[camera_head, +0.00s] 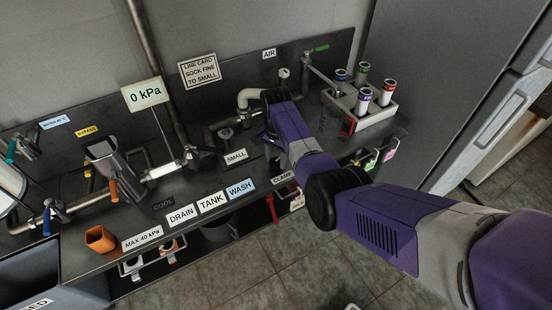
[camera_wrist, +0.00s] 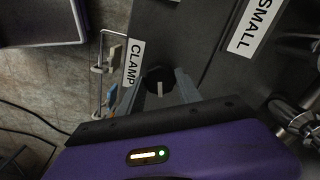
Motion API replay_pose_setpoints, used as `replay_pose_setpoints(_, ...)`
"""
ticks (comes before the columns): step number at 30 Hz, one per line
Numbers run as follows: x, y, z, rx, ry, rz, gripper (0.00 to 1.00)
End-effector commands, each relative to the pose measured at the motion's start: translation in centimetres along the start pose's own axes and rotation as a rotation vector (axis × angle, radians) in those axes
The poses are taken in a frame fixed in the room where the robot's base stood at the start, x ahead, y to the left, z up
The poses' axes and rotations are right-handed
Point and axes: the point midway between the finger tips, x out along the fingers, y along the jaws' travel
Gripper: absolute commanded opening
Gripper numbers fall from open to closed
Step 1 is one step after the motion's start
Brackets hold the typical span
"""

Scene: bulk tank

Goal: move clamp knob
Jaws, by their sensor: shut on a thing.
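The clamp knob (camera_wrist: 158,76) is a round black knob with a white pointer line, beside the white CLAMP label (camera_wrist: 133,62) in the wrist view. My gripper (camera_wrist: 162,88) is shut on the knob, with one grey finger on each side of it. The near part of the knob is partly hidden by the gripper. In the head view the CLAMP label (camera_head: 283,177) shows at the bench front, left of my purple arm. The knob itself cannot be made out there.
A SMALL label (camera_head: 236,156) and pipe fittings lie left of my arm. A rack (camera_head: 376,117) with several capped tubes stands to the right. DRAIN, TANK and WASH labels line the front edge. An orange cup (camera_head: 100,239) stands at the left corner.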

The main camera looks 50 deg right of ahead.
Motion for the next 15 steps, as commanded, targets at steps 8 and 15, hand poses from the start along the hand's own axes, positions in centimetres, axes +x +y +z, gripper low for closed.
replay_pose_setpoints(8, -0.11, -0.05, -0.12, 0.035, 0.003, -0.001, 0.01)
replay_pose_setpoints(15, -0.12, -0.05, -0.13, 0.035, 0.003, -0.001, 0.01)
